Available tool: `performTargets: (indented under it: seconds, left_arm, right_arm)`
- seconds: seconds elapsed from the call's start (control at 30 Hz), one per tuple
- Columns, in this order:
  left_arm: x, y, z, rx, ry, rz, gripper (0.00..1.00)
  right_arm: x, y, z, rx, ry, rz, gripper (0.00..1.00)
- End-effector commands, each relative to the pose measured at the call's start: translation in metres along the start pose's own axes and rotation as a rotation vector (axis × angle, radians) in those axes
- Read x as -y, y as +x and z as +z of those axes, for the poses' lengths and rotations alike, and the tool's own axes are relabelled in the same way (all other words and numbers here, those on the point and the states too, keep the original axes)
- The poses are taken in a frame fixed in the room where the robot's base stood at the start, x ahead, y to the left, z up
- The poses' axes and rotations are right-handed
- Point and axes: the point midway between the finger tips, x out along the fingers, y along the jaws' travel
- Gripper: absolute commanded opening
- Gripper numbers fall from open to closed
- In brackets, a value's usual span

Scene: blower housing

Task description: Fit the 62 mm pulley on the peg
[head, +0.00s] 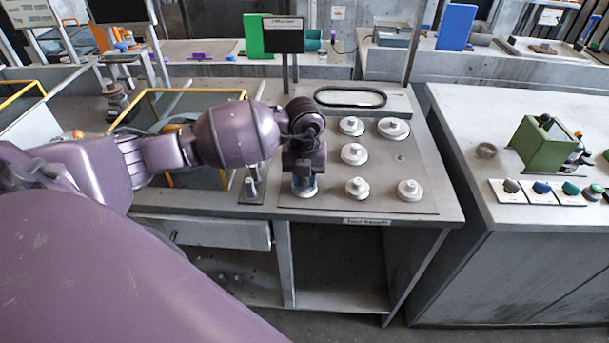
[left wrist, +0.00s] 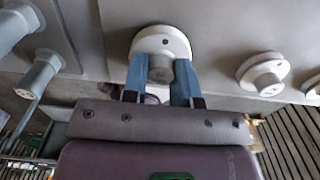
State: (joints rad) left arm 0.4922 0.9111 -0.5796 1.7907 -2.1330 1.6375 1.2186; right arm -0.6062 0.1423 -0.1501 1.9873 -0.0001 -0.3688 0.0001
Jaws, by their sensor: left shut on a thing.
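Several pale pulleys with raised hubs stand on a grey plate (head: 327,203); one is the front middle pulley (head: 357,189). My left gripper (head: 304,180) points down at the plate's front left. In the left wrist view its blue fingers (left wrist: 161,82) are shut on the hub of a white pulley (left wrist: 152,41). I cannot tell whether this pulley touches the plate. Left of it, a grey upright peg (head: 252,187) stands on a small separate base; two pegs show in the left wrist view, one a nearer peg (left wrist: 38,75). Printed sizes are unreadable. My right gripper is out of view.
A black belt loop (head: 350,97) lies behind the pulleys. A yellow-edged frame (head: 150,93) stands behind my left arm. A dark sign (head: 283,35) rises at the back. A green machine (head: 543,143) stands on the right bench.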

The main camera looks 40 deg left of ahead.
Motion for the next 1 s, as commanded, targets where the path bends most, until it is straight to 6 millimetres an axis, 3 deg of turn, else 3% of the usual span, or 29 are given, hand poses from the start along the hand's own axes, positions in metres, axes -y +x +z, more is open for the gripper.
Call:
performTargets:
  seconds: [0.2, 0.23, 0.4, 1.0]
  left_arm:
    - [0.0, -0.001, 0.0, 0.001, 0.0, 0.0, 0.03]
    - [0.0, -0.001, 0.0, 0.001, 0.0, 0.0, 0.31]
    - [0.0, -0.001, 0.0, 0.001, 0.0, 0.0, 0.56]
    - [0.0, -0.012, 0.0, 0.002, 0.0, -0.001, 0.56]
  right_arm:
    - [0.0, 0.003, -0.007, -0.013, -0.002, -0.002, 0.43]
    - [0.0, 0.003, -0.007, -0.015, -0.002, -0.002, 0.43]
    - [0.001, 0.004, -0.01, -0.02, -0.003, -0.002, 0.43]
    - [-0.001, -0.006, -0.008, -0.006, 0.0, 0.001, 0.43]
